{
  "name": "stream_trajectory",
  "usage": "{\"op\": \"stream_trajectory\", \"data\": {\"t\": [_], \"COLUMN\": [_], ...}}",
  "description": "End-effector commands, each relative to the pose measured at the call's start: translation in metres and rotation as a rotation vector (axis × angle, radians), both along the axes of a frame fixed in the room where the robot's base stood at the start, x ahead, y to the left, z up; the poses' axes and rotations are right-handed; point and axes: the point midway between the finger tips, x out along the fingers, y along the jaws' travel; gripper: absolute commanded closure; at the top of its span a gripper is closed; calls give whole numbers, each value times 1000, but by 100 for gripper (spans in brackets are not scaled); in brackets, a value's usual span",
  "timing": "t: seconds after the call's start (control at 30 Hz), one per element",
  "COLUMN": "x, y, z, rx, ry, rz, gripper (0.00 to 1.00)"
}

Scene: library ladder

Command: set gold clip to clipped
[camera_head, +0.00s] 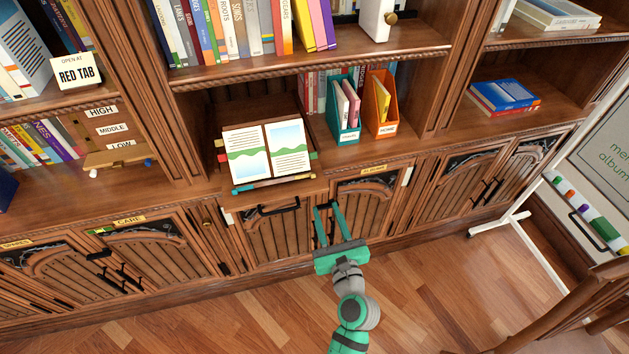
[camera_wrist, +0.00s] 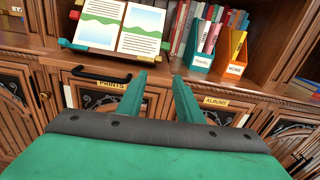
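An open book (camera_head: 266,152) with green and blue pictures rests on a dark wooden stand on the cabinet ledge; it also shows in the wrist view (camera_wrist: 120,27). My gripper (camera_head: 327,206) is open and empty, in front of the cabinet doors, below and right of the book. In the wrist view its two green fingers (camera_wrist: 159,75) are apart, pointing toward the ledge right of the stand.
A black handle (camera_head: 278,208) juts from the front below the book. A teal file box (camera_head: 345,122) and an orange file box (camera_head: 382,108) stand right of the stand. A whiteboard on a white stand (camera_head: 510,220) and a wooden chair (camera_head: 570,300) are at right. Floor in front is clear.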

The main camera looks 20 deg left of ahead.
Motion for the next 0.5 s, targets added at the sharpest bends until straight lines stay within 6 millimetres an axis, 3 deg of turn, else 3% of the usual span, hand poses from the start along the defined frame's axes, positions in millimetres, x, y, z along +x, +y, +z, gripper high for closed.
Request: {"op": "stream_trajectory", "data": {"t": [0.27,0.5], "x": [18,52], "y": [19,42], "z": [8,9], "rx": [57,54], "ry": [19,17], "rz": [34,33], "gripper": [67,67]}}
